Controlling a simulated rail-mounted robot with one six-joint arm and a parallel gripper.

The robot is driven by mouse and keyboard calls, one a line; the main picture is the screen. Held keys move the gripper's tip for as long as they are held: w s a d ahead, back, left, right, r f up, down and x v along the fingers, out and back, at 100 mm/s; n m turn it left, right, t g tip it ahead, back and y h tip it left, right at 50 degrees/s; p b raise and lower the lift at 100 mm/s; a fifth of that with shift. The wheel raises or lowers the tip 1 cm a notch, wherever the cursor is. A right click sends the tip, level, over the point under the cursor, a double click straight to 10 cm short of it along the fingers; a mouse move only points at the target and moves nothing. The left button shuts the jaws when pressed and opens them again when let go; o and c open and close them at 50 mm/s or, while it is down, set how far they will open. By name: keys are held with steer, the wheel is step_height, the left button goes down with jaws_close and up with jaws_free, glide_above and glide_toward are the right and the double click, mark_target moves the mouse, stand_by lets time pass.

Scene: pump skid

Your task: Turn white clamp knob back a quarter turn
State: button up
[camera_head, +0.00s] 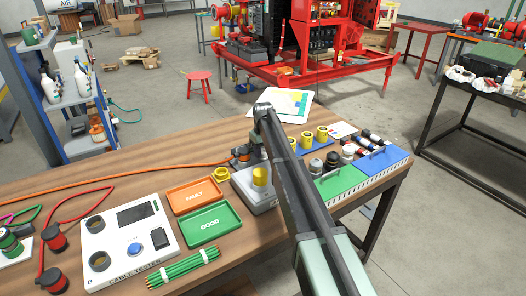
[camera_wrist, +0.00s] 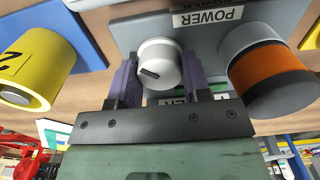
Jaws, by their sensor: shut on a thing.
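The white clamp knob (camera_wrist: 158,66) shows in the wrist view, a round knob with a short dark mark on its face. It stands on a grey fixture (camera_wrist: 205,30) with a POWER label (camera_wrist: 208,15). My gripper (camera_wrist: 157,78) has one purple finger on each side of the knob and is shut on it. In the head view the fixture's grey base (camera_head: 262,194) stands on the wooden bench, with a yellow cylinder (camera_head: 261,176) at its front. I cannot make out the knob there; my arm covers part of the area.
An orange and black connector (camera_wrist: 268,72) sits close right of my gripper in the wrist view. A yellow cylinder (camera_wrist: 38,66) is at left.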

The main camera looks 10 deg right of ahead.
mark_target(263, 151)
stand_by(0.3)
steer(key=o, duration=0.9)
steer(key=shift+r, duration=0.1)
step_height(263, 151, up, 11)
steer(key=p, duration=1.1)
steer(key=shift+f, duration=0.2)
